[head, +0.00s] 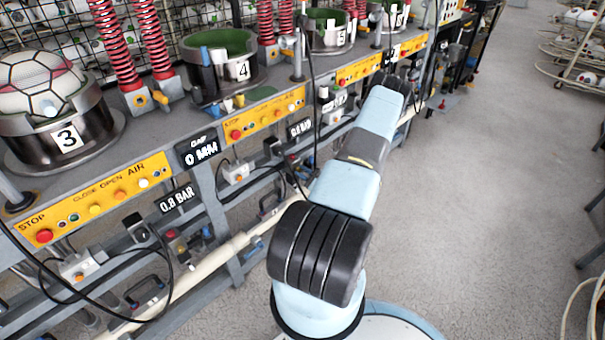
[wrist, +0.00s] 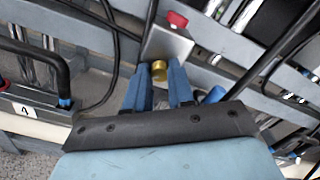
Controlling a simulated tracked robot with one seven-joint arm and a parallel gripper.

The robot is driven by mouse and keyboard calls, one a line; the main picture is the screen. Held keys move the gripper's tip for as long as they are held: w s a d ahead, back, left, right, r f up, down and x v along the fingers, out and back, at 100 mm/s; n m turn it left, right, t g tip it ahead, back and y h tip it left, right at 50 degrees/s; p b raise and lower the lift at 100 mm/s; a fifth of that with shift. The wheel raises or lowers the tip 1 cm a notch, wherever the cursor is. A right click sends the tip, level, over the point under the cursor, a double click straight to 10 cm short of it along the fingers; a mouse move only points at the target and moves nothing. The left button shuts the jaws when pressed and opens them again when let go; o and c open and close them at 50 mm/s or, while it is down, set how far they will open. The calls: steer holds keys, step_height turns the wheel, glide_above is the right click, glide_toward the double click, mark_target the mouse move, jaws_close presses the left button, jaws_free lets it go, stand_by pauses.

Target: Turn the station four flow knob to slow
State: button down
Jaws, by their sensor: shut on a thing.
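In the wrist view a small brass knob (wrist: 158,70) sits on the lower end of a light metal block (wrist: 168,45). My gripper (wrist: 160,78) has its two blue fingers on either side of the knob and is shut on it. The knob's setting cannot be read. Station four's cup (head: 215,72), with its number 4 plate (head: 243,71), stands on the bench in the head view. There my arm reaches away along the bench front, and my fingers and the held knob cannot be made out.
A red knob (wrist: 178,20) tops the same block. Black hoses and grey rails run close around my gripper. A black handle (wrist: 40,60) stands at left, above a 4 label (wrist: 24,110). Yellow button panels (head: 262,115) line the bench front.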

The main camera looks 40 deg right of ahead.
steer(key=shift+s+f, duration=0.1)
steer(key=shift+f, duration=0.05)
stand_by(0.3)
steer(key=c, duration=1)
jaws_free()
steer(key=shift+o, duration=0.2)
steer(key=s+d, duration=0.1)
steer(key=s, duration=1.2)
steer(key=shift+s, duration=0.35)
